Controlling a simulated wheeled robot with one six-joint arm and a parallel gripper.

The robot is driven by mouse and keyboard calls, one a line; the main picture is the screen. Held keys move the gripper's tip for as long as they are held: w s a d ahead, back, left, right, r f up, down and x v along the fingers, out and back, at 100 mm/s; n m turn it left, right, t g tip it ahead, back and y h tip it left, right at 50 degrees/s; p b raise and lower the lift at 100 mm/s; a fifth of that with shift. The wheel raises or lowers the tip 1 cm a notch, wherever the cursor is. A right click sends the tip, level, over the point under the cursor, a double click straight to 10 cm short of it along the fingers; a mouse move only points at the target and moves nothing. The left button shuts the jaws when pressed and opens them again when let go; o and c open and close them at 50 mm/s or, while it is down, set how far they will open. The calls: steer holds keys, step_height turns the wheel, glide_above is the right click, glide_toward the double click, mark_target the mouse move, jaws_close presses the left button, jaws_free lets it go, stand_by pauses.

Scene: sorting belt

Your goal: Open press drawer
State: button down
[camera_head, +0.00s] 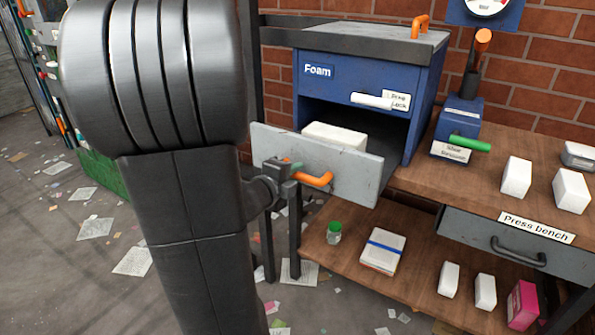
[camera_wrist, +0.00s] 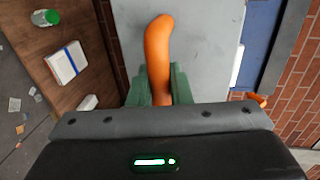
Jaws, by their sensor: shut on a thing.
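The blue press (camera_head: 330,85) labelled "Foam" stands on the bench at the back centre. Its grey drawer (camera_head: 356,172) is pulled out towards me, and a white block (camera_head: 335,134) sits in it. An orange handle (camera_head: 318,180) is on the drawer's front. My gripper (camera_head: 292,172) is at the handle's left end. In the wrist view, the green fingers of my gripper (camera_wrist: 158,88) are shut on the orange handle (camera_wrist: 158,45), one on each side. The drawer front (camera_wrist: 205,45) shows behind it.
White blocks stand on the wooden press bench (camera_head: 480,185). A blue device with a green lever (camera_head: 470,144) is right of the press. A green-lidded jar (camera_head: 334,232) and a blue-banded white pack (camera_head: 383,250) rest on the lower shelf. Papers litter the floor.

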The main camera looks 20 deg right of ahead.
steer(key=c, duration=1.4)
jaws_free()
steer(key=p+v, duration=0.2)
steer(key=v, duration=1.1)
steer(key=shift+s+a, duration=0.2)
steer(key=shift+a, duration=0.15)
steer(key=b+x, duration=0.2)
steer(key=x, duration=1.1)
steer(key=shift+w+d, duration=0.25)
steer(key=shift+d, duration=0.1)
